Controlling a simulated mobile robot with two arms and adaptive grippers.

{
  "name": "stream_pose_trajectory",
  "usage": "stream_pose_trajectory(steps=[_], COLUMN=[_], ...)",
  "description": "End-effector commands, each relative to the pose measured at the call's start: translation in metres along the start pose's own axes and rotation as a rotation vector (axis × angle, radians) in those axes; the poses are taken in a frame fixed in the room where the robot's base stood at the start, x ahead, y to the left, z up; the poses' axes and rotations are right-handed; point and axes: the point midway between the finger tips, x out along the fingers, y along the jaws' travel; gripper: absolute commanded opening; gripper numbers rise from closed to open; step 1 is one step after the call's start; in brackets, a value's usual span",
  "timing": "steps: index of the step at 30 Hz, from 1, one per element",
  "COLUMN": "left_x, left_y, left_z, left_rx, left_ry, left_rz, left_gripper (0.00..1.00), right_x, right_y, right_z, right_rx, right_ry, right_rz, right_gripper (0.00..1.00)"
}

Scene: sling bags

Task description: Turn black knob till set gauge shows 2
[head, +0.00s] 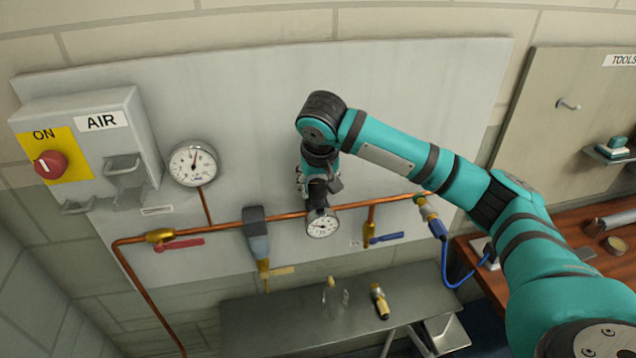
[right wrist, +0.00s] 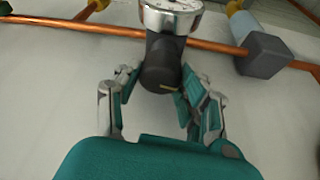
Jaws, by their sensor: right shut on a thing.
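The black knob (right wrist: 160,62) stands above the copper pipe, on the regulator with the set gauge. My right gripper (right wrist: 157,82) reaches it from above and is shut on it, one finger on each side. A thin pale mark shows on the knob's end. In the head view my right gripper (head: 318,188) largely covers the knob. The set gauge (head: 323,226) is a small round white dial just below my gripper. Its reading is too small to tell. In the right wrist view the gauge (right wrist: 172,12) is cut off by the top edge. My left gripper is not in view.
A larger gauge (head: 193,163) hangs at the left. The AIR box with its red switch (head: 50,164), pointing at ON, is farther left. A red lever (head: 185,243), a grey filter (head: 257,238) and a blue lever (head: 387,238) sit along the pipe. A metal shelf (head: 270,318) lies below.

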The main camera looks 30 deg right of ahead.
Motion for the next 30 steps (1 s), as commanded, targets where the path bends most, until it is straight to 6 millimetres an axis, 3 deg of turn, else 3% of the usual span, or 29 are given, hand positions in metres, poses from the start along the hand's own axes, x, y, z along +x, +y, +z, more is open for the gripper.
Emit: stream_pose_trajectory(steps=[8, 30], left_x=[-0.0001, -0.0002], left_y=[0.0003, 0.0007], left_z=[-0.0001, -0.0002], left_rx=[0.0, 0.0], left_ry=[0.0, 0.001], left_rz=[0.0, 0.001], left_gripper=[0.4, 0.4], right_x=[-0.0002, -0.0001], right_y=[0.001, 0.0026], right_z=[-0.0003, -0.0012], right_rx=[-0.055, -0.465], right_ry=[0.0, 0.001], right_rz=[-0.022, -0.193], right_gripper=[0.09, 0.09])
